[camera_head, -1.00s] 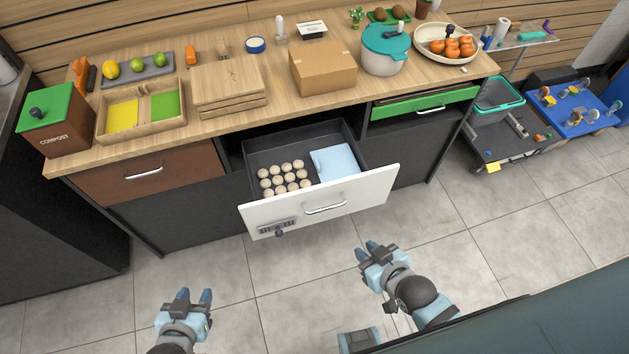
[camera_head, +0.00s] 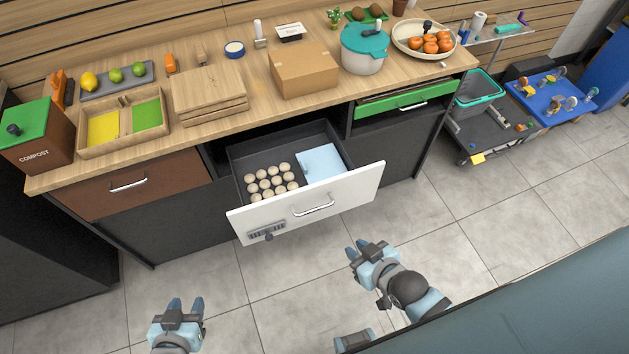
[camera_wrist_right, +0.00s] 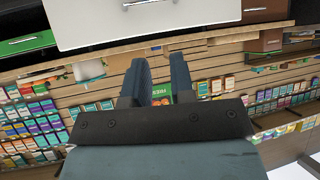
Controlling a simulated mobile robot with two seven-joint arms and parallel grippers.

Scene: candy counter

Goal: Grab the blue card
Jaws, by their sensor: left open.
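A light-blue flat rectangle (camera_head: 321,162), the only blue card-like thing I make out, lies in the right part of the open drawer (camera_head: 345,187). Rows of small round pale balls (camera_head: 270,182) lie to its left in the drawer. My left gripper (camera_head: 185,303) is open and empty over the floor, in front of the counter and left of the drawer. My right gripper (camera_head: 360,246) is open and empty, in front of and below the white drawer front. In the right wrist view its two fingers (camera_wrist_right: 159,68) are apart with nothing between them.
The drawer's white front (camera_head: 300,212) juts out from the counter (camera_head: 240,112). On the counter stand a compost bin (camera_head: 38,138), a wooden tray with yellow and green cards (camera_head: 82,150), a cardboard box (camera_head: 303,76) and a teal-lidded pot (camera_head: 363,55). The tiled floor in front is clear.

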